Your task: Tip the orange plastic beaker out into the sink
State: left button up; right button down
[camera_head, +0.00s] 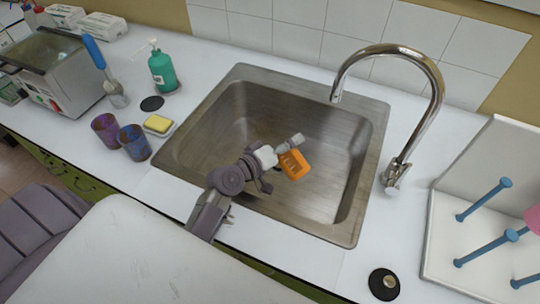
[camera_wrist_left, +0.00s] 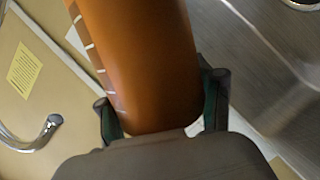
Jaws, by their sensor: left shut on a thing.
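The orange plastic beaker (camera_head: 294,163) is over the steel sink (camera_head: 215,117), tilted in the head view. My left gripper (camera_head: 284,152) is shut on the beaker and holds it above the basin. In the left wrist view the beaker (camera_wrist_left: 145,60), with pale graduation marks, sits between the two fingers of the gripper (camera_wrist_left: 165,105). The beaker's inside and any contents are hidden. My right gripper is not in view.
A curved chrome faucet (camera_head: 437,95) stands at the sink's right. A drying rack with blue pegs (camera_head: 484,200) is further right. Two cups (camera_head: 134,143), a yellow sponge (camera_head: 158,124) and a green pump bottle (camera_head: 162,70) stand left of the sink.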

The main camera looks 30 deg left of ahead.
pick_arm(q)
jog(key=shift+a+r+n, duration=0.1)
jog(key=shift+n, duration=0.4)
jog(key=shift+f, duration=0.2)
jog(key=shift+w+a+f+n+h+b, duration=0.1)
jog(key=shift+a+f+n+h+b, duration=0.15)
jog(key=shift+f+n+b, duration=0.3)
dwell(0.5)
jog(key=shift+w+a+r+n+h, duration=0.1)
jog(key=shift+a+r+n+h, duration=0.1)
jog(key=shift+a+n, duration=0.2)
jog(key=shift+w+a+r+n+h, duration=0.15)
jog(key=shift+a+n, duration=0.15)
jog(key=shift+n, duration=0.15)
dwell(0.3)
jog(key=shift+w+a+n+h, duration=0.15)
jog(key=shift+a+n, duration=0.1)
jog(key=shift+n, duration=0.45)
jog(key=shift+s+a+n+h, duration=0.1)
jog(key=shift+a+n+h, duration=0.1)
jog(key=shift+n, duration=0.5)
dwell(0.8)
jog(key=shift+w+a+r+n+t+h+p, duration=0.1)
jog(key=shift+a+r+n+t+h+p, duration=0.15)
jog(key=shift+r+n+p, duration=0.5)
dwell(0.3)
